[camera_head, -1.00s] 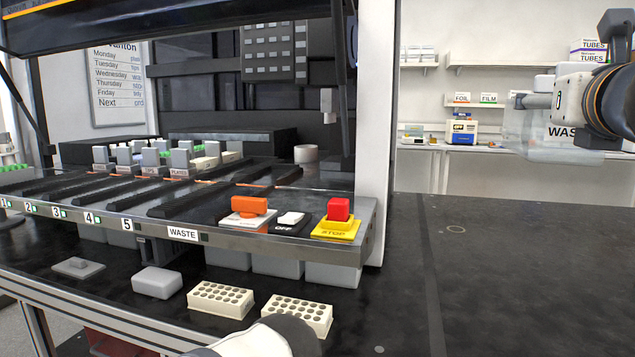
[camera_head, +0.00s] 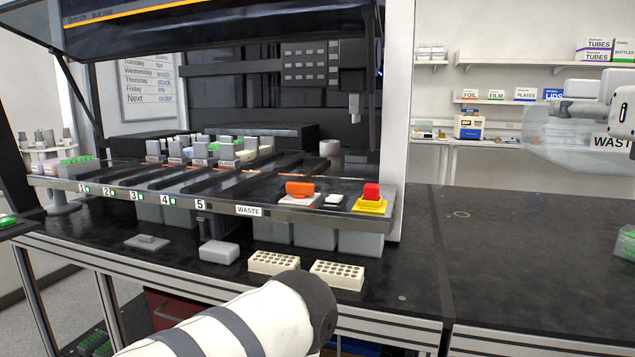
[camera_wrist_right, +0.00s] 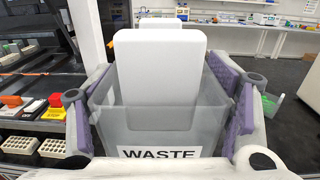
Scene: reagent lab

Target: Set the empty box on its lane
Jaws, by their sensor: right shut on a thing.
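The waste box (camera_wrist_right: 120,138) is translucent, with a WASTE label on its front. It is held upright between the purple pads of my right gripper (camera_wrist_right: 160,112), which is shut on it. In the head view the box (camera_head: 565,140) hangs in the air at the right edge, partly cut off and right of the instrument. A white rounded block (camera_wrist_right: 160,70) shows within or behind the box; I cannot tell which. The lane marked WASTE (camera_head: 248,210) is on the instrument's front rail, right of lane 5. My left gripper is out of view.
An orange-handled part (camera_head: 300,189), a white switch and a red stop button (camera_head: 371,191) sit on the deck right of the WASTE label. Cream racks (camera_head: 337,274) and a grey block (camera_head: 219,252) stand on the bench below. The black bench (camera_head: 520,270) at right is mostly clear.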

